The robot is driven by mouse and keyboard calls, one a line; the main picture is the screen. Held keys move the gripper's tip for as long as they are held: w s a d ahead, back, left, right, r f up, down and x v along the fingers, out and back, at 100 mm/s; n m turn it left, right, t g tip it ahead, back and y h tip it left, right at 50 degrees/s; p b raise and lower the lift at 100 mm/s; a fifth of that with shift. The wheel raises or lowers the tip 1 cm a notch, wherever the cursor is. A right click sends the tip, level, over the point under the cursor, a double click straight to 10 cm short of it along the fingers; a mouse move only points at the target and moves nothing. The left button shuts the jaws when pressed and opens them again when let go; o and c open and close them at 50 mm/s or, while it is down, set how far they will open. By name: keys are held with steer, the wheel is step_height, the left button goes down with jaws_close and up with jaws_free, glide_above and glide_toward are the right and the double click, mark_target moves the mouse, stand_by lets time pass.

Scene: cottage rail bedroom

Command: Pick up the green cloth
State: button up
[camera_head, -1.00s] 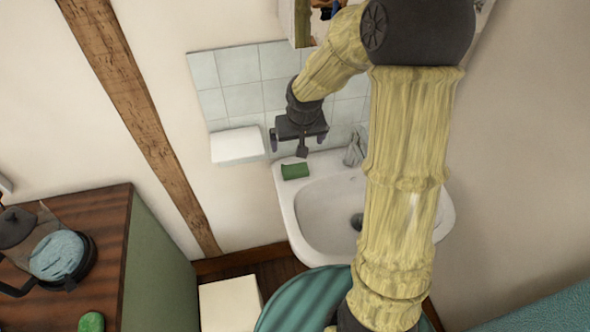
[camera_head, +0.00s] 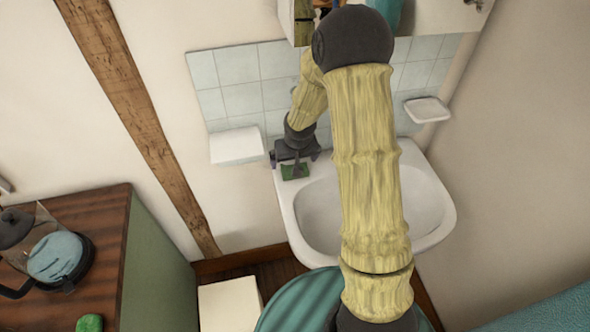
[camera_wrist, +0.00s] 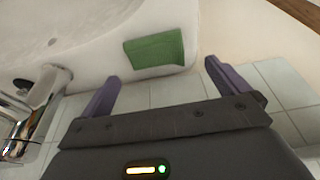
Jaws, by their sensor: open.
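The green cloth (camera_wrist: 155,50) lies folded on the rim of the white sink (camera_head: 429,197), at its left back corner. In the head view the cloth (camera_head: 290,171) is partly hidden by my gripper (camera_head: 294,168), which is just above it. In the wrist view my gripper (camera_wrist: 160,82) is open, with its two purple-grey fingers apart. The cloth shows beyond the fingertips, a little left of centre between them. Nothing is between the fingers.
A chrome tap (camera_wrist: 32,112) stands on the sink left of my gripper in the wrist view. A white wall box (camera_head: 237,146) is close on the left, and the tiled wall (camera_head: 236,67) is behind. A soap shelf (camera_head: 427,109) is at right. Another green item (camera_head: 90,323) lies on the wooden cabinet (camera_head: 104,222).

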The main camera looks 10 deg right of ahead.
steer(key=shift+d+p+x, duration=0.15)
steer(key=shift+x, duration=1.2)
steer(key=shift+d+p+x, duration=0.15)
steer(key=shift+x, duration=1.15)
steer(key=shift+s, duration=0.15)
steer(key=shift+c, duration=0.2)
steer(key=c, duration=1)
